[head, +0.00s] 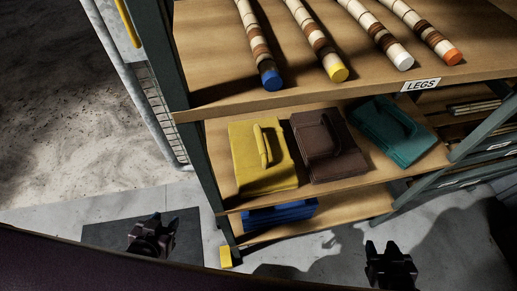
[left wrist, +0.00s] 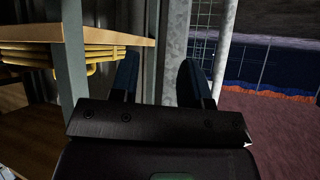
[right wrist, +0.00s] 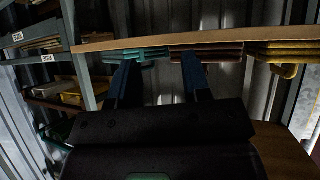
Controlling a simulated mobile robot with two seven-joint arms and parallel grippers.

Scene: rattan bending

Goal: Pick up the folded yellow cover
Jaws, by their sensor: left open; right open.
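The folded yellow cover (head: 247,171) lies on the middle shelf of the rack in the head view, at the left end of a row of folded covers. A raised yellow loop runs across its top. Its yellow folded edges also show at the left of the left wrist view (left wrist: 75,64) and at the right of the right wrist view (right wrist: 288,71). My left gripper (head: 154,222) is open and empty, below and left of the cover in the head view. My right gripper (head: 383,249) is open and empty, below and right of it. Both are apart from the cover.
A brown folded cover (head: 322,150) and a teal one (head: 392,134) lie right of the yellow one. The upper shelf (head: 210,60) with several striped legs overhangs behind. Blue folded items (head: 280,214) lie below. A dark green rack post (head: 190,125) stands at the left.

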